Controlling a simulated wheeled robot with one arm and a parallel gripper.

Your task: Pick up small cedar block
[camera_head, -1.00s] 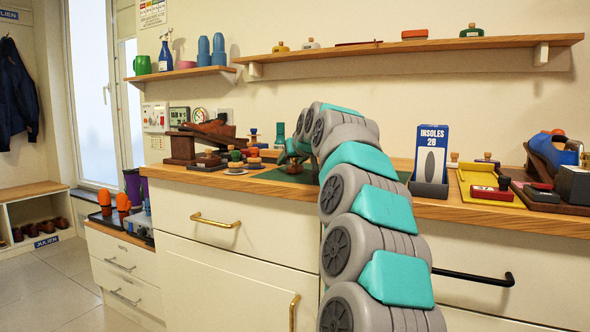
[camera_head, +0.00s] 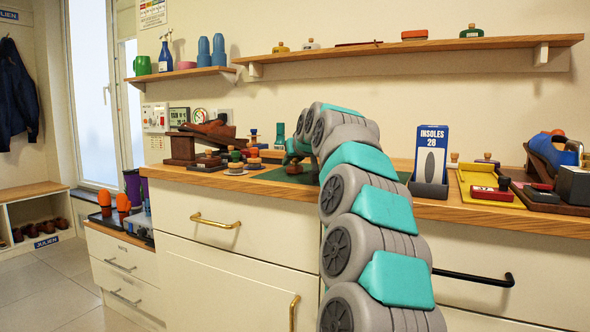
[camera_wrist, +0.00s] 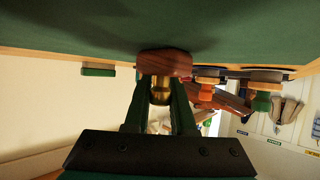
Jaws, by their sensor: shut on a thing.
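In the wrist view, which looks upside down, a small brown wooden block (camera_wrist: 165,62) with a brass knob (camera_wrist: 160,90) is in front of my gripper (camera_wrist: 160,98). The two dark green fingers are shut on the knob. The block overlaps the green mat (camera_wrist: 160,22) in the picture, and I cannot tell whether it touches it. In the head view my gripper (camera_head: 293,166) is low over the green mat on the counter, and the block is too small and covered to make out clearly.
Several knobbed pieces (camera_head: 245,160) and a dark wooden stand (camera_head: 180,148) are left of my gripper. An insoles box (camera_head: 431,155), a yellow tray (camera_head: 480,195) and a blue-bodied tool (camera_head: 552,152) are to the right. A long wall shelf (camera_head: 400,48) runs above.

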